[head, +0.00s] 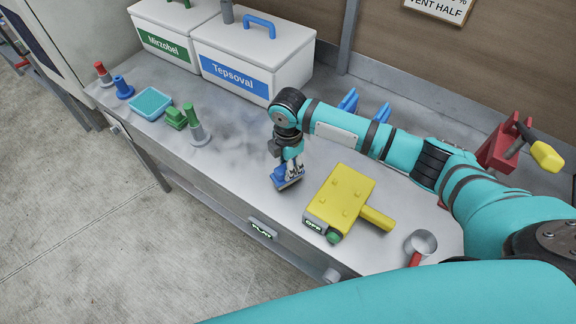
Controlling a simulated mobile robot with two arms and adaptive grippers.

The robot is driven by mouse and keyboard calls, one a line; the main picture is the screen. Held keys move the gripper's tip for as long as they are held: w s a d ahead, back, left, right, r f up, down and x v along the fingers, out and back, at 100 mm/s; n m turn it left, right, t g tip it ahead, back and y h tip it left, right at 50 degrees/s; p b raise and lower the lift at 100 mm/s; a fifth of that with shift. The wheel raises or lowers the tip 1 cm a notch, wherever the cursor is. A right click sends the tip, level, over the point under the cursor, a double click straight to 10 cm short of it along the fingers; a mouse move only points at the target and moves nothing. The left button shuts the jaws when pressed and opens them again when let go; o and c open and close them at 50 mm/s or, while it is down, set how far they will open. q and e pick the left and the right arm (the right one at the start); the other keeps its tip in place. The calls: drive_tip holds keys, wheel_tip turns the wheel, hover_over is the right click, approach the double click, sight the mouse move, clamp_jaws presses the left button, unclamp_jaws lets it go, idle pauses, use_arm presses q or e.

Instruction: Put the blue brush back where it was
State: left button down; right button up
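My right gripper (292,172) comes in on the arm from the right and points down over the middle of the bench. Its fingers appear shut on a small blue block-like thing (280,179), which seems to be the blue brush. The fingers cover part of it, and I cannot tell whether it touches the bench top. A smoky grey smudge (235,125) lies on the bench to the left of the gripper. My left gripper is not in view.
A yellow block (345,195) with a handle lies right of the gripper. Blue uprights (348,100) stand behind my arm. Two white lidded boxes (270,60) stand at the back. A teal tray (150,103) and a green block (174,118) sit left. A red clamp-like thing (498,145) stands right.

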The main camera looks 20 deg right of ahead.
drive_tip(key=shift+f, duration=0.65)
drive_tip(key=o, duration=1)
wheel_tip(320, 180, up, 12)
drive_tip(key=shift+r+b, duration=0.1)
drive_tip(key=shift+b, duration=0.9)
